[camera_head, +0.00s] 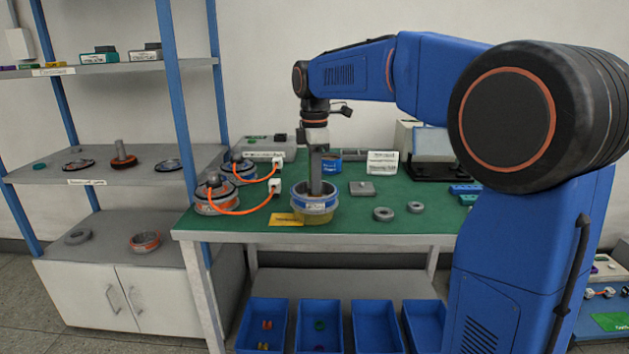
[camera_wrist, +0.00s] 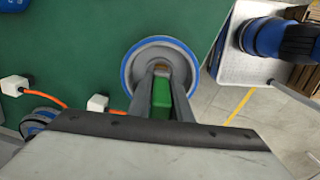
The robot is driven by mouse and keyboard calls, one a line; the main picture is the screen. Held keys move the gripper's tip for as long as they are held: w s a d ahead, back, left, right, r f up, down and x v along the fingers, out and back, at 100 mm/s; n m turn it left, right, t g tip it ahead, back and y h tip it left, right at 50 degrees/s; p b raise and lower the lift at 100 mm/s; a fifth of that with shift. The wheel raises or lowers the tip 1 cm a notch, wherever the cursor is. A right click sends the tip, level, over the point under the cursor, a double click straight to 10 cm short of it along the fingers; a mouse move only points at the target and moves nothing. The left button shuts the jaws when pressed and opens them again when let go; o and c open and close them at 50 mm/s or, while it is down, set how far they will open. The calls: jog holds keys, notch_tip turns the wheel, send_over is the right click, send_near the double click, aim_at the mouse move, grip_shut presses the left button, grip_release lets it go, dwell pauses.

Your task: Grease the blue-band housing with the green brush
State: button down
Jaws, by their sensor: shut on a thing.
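The blue-band housing (camera_head: 315,206) is an open round ring near the front edge of the green workbench. In the wrist view its blue and grey rim (camera_wrist: 128,75) shows ahead of my fingers. My gripper (camera_head: 316,185) points straight down over the housing, with the fingertips at or inside its opening. In the wrist view the fingers are closed on the green brush (camera_wrist: 162,98), of which a green part shows between them.
Two motor units (camera_head: 214,197) with orange cables stand to the left. Two grey rings (camera_head: 384,214) and a grey plate (camera_head: 362,188) lie to the right. A yellow label (camera_head: 286,219) lies at the bench edge. Blue bins (camera_head: 262,318) stand below.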

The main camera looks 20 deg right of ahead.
jog(key=shift+n, duration=0.7)
jog(key=m, duration=0.8)
jog(key=n, duration=0.8)
dwell(0.5)
